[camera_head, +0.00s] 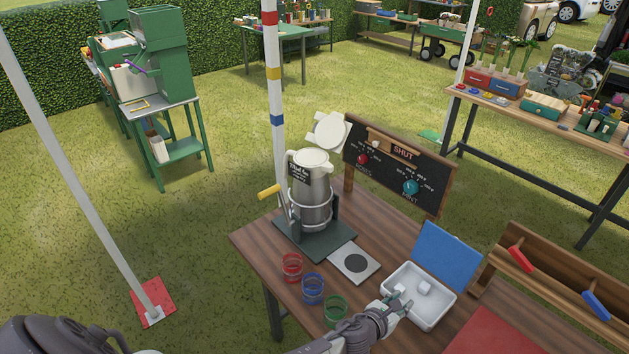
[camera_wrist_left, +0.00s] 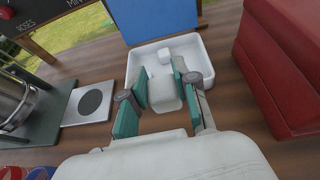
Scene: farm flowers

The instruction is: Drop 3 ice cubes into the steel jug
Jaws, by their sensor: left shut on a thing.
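The steel jug (camera_head: 316,193), with a dark label, stands on a dark green base at the table's back left; part of it shows in the left wrist view (camera_wrist_left: 12,105). A white ice box (camera_head: 430,318) with a raised blue lid (camera_head: 449,255) sits at the table's right. My left gripper (camera_head: 397,304) is at the box, shut on a white ice cube (camera_wrist_left: 164,91) between its green-lined fingers. Another ice cube (camera_head: 425,288) lies in the box, near its far wall in the left wrist view (camera_wrist_left: 165,56). My right gripper is not in view.
Red (camera_head: 292,268), blue (camera_head: 313,289) and green (camera_head: 335,310) ringed cups stand left of the box. A pale plate with a dark disc (camera_head: 354,263) lies between jug and box. A blackboard (camera_head: 399,168) stands behind. A wooden rack (camera_head: 551,285) is at right.

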